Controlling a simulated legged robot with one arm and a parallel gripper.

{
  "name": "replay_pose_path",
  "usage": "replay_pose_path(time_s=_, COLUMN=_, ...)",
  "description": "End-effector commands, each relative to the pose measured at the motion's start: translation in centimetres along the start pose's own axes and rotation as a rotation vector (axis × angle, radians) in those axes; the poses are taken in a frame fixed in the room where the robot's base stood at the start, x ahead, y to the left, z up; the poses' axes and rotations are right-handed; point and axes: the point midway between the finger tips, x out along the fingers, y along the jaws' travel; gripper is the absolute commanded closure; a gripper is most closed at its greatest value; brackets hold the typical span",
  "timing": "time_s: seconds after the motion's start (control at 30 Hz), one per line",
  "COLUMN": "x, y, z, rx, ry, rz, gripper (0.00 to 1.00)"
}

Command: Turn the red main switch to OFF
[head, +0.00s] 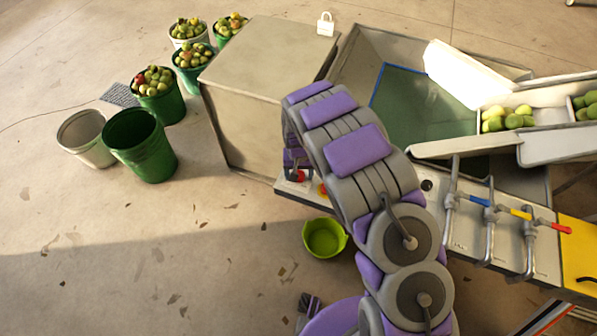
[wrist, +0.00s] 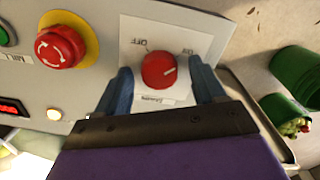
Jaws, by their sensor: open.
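The red main switch (wrist: 159,70) is a round red knob on a white plate marked OFF and ON, in the wrist view. The white line on the knob points toward the ON mark at the upper right. My gripper (wrist: 160,82) is open, with one blue finger on each side of the knob; I cannot tell whether either finger touches it. In the head view the switch is mostly hidden by my arm, and a bit of red shows on the panel (head: 287,187) near my gripper (head: 297,168).
A red emergency stop button (wrist: 60,47) on a yellow disc sits left of the switch. A green button (wrist: 4,36) and a red display (wrist: 12,106) are further left. A green bowl (head: 325,238) is on the floor below the panel. Buckets of apples (head: 160,100) stand left.

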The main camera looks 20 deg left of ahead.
Motion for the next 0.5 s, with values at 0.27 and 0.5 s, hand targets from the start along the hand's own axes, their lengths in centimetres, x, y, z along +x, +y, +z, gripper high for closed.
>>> replay_pose_path(time_s=0.27, x=-0.03, y=-0.01, z=-0.02, rx=0.0, ry=0.001, rz=0.0, gripper=0.5)
replay_pose_path(time_s=0.5, x=-0.04, y=-0.03, z=-0.03, rx=0.0, ry=0.001, rz=0.0, gripper=0.73)
